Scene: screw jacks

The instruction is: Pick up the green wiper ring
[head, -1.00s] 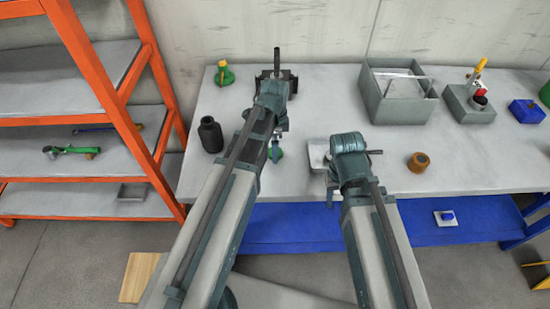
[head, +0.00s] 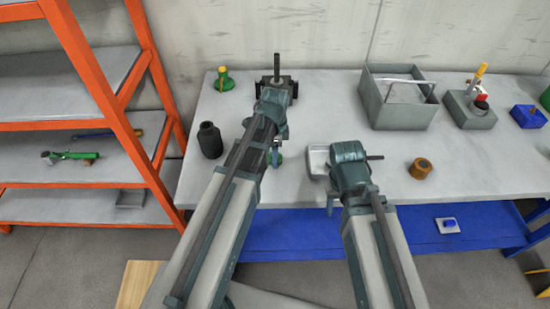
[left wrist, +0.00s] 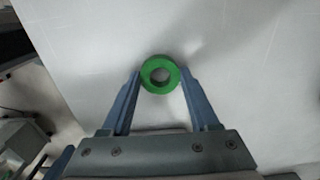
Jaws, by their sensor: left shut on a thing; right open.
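The green wiper ring (left wrist: 148,76) sits between the fingertips of my left gripper (left wrist: 160,80) in the left wrist view, with a finger against each side. The gripper is shut on it. In the head view a green bit (head: 272,158), likely this ring, shows beside my left forearm, below my left gripper (head: 275,150); the arm hides most of it. I cannot tell whether the ring touches the bench. My right gripper (head: 331,196) hangs near the bench's front edge, mostly hidden by its arm, and is open.
On the bench (head: 300,190) stand a black bottle (head: 210,140), a green piece (head: 223,82), a brown ring (head: 421,168), a grey bin (head: 400,110), a grey block with a yellow-topped part (head: 468,110) and a blue box (head: 528,116). A light tray (head: 317,158) lies beside my right wrist. An orange shelf (head: 90,90) stands left.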

